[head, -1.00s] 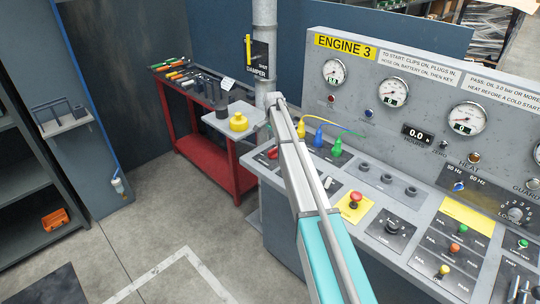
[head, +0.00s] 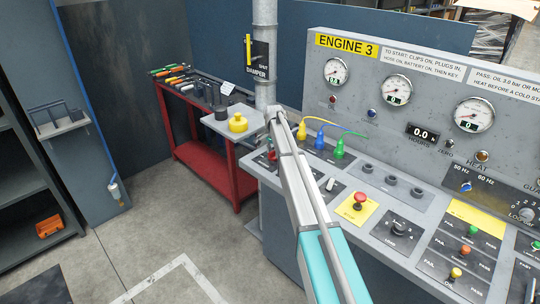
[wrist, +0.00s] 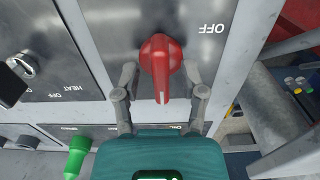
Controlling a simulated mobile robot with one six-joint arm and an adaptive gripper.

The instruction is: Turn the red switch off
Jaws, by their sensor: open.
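The red switch (wrist: 160,60) is a rotary handle on a grey plate, seen from above in the wrist view. Its white-marked tip points down in the picture, toward my gripper body. The word OFF is on the plate at its upper right; a partly hidden label lies below. My gripper (wrist: 160,80) is open, with one finger on each side of the handle. Small gaps seem to show, but contact is hard to judge. In the head view, the red switch (head: 272,155) shows beside my arm at the panel's left end; my fingers are hidden there.
A green clip (wrist: 76,155) is close to my gripper's left in the wrist view. Yellow, blue and green clips with cables stand on the panel (head: 320,138). A red emergency button (head: 359,200) is to the right. A red tool bench (head: 205,160) stands left, with open floor before it.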

